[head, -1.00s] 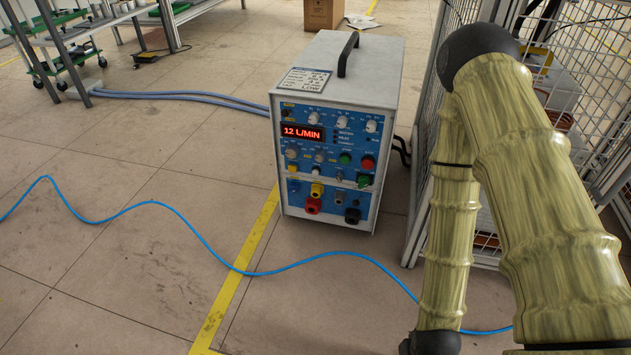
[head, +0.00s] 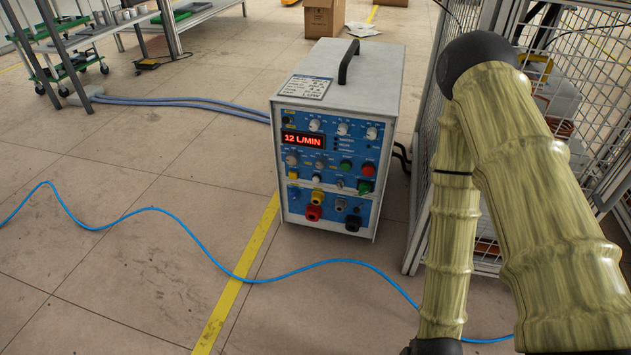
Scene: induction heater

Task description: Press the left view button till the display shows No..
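The induction heater (head: 374,85) is a grey box with a black top handle, standing on the floor in the middle of the head view. Its blue front panel (head: 297,205) faces me. The red-lit display (head: 302,139) reads "12 L/MIN". Knobs, red and green buttons and coloured connectors cover the panel. The small buttons are too small to tell which is the left view button. My arm comes down on the right side, apart from the heater. My gripper is out of view below the frame.
A wire mesh cage (head: 424,170) stands close on the heater's right, behind my arm. A blue cable (head: 205,245) snakes over the floor in front. A cardboard box (head: 322,18) is behind, and a metal bench (head: 200,20) is at the back left. The front-left floor is otherwise clear.

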